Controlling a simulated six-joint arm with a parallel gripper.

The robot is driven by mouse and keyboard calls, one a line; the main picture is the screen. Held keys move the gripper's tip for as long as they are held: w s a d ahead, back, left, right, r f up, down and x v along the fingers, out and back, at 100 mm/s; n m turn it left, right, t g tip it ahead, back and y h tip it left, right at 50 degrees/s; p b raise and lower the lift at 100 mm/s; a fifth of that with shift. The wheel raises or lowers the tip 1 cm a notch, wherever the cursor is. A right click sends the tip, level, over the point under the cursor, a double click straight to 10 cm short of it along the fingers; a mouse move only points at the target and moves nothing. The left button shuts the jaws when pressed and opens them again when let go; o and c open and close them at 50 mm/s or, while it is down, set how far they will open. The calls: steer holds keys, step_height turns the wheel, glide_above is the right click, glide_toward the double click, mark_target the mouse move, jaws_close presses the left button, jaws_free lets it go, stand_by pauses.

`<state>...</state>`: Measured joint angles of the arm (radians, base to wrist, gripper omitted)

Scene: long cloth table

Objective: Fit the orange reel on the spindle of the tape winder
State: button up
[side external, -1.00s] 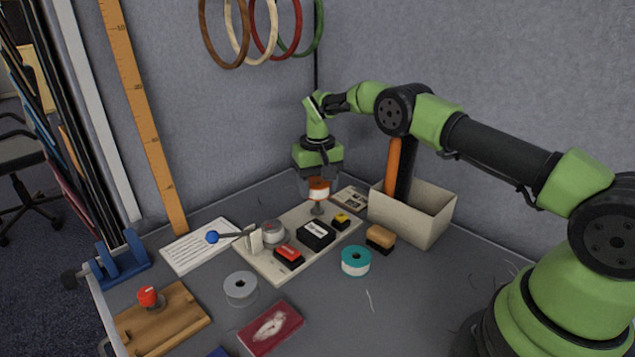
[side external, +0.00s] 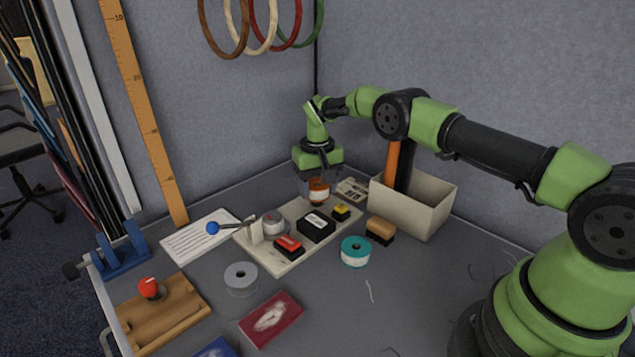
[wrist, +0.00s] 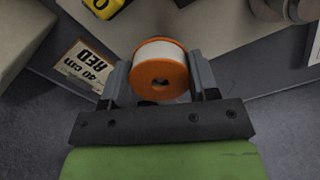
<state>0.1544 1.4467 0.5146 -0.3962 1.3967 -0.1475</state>
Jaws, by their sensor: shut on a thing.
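The orange reel (side external: 319,191) has a white band of tape between orange flanges. My gripper (side external: 318,184) points down and is shut on it. In the wrist view the reel (wrist: 160,82) sits between the two fingers of my gripper (wrist: 161,78), its hole partly visible. The tape winder (side external: 277,262) is a cream board with a blue-knobbed crank (side external: 213,228) at its left. The reel is low over the board's far end, where the spindle stands. The spindle is now hidden, so I cannot tell whether the reel is around it or just above.
A black block (side external: 317,227), a red block (side external: 288,247) and a yellow block (side external: 341,212) are on the board. A teal reel (side external: 355,252), a brush (side external: 380,231) and a cream box (side external: 425,215) stand to the right. A grey reel (side external: 240,279) lies in front.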

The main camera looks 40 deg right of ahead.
steer(key=shift+f, duration=0.2)
steer(key=shift+f, duration=0.35)
steer(key=shift+f, duration=0.35)
steer(key=o, duration=1)
step_height(320, 180, up, 10)
